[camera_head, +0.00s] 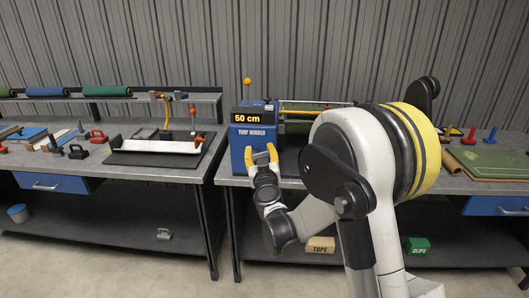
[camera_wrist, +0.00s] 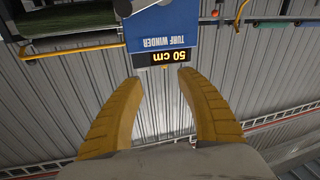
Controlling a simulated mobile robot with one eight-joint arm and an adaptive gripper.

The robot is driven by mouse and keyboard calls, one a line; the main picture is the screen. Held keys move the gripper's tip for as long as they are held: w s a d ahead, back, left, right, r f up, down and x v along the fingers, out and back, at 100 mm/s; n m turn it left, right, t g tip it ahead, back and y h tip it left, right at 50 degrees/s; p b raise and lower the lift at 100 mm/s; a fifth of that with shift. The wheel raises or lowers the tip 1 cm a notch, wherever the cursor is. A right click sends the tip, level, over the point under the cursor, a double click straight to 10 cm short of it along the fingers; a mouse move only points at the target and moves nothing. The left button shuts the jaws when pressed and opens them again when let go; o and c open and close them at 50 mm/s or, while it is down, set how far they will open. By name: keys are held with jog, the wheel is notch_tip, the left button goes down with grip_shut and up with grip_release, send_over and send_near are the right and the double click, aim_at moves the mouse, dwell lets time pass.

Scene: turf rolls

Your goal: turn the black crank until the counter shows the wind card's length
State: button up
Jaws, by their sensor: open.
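The blue turf winder (camera_head: 240,136) stands on the bench, and its counter (camera_head: 248,118) reads 50 cm. In the wrist view the winder (camera_wrist: 165,32) is upside down, and its counter (camera_wrist: 161,58) also reads 50 cm. My gripper (camera_head: 261,152) is open and empty in front of the winder's face. Its yellow fingers (camera_wrist: 158,77) are spread apart in the wrist view. I cannot clearly make out the black crank; a dark rounded piece (camera_wrist: 123,8) shows at the winder's edge, but I cannot tell what it is. I see no readable wind card.
A yellow ball (camera_head: 247,81) stands above the winder. My arm hides much of the bench to the right. The left bench holds a black mat with a white bar (camera_head: 161,146) and several small tools. Turf rolls (camera_head: 107,91) lie on a shelf. Tape (camera_head: 320,245) and clips (camera_head: 416,246) boxes sit below.

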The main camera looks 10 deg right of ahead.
jog(key=w+d+f+m+g+h, duration=0.15)
jog(key=d+f+h, duration=0.25)
jog(key=f, duration=0.5)
jog(key=shift+m, duration=0.25)
jog(key=b+x, duration=0.1)
jog(key=x, duration=0.4)
jog(key=b+x, duration=0.1)
jog(key=x, duration=0.4)
jog(key=shift+w+a+f, duration=0.1)
jog(key=shift+w, duration=0.3)
grip_shut()
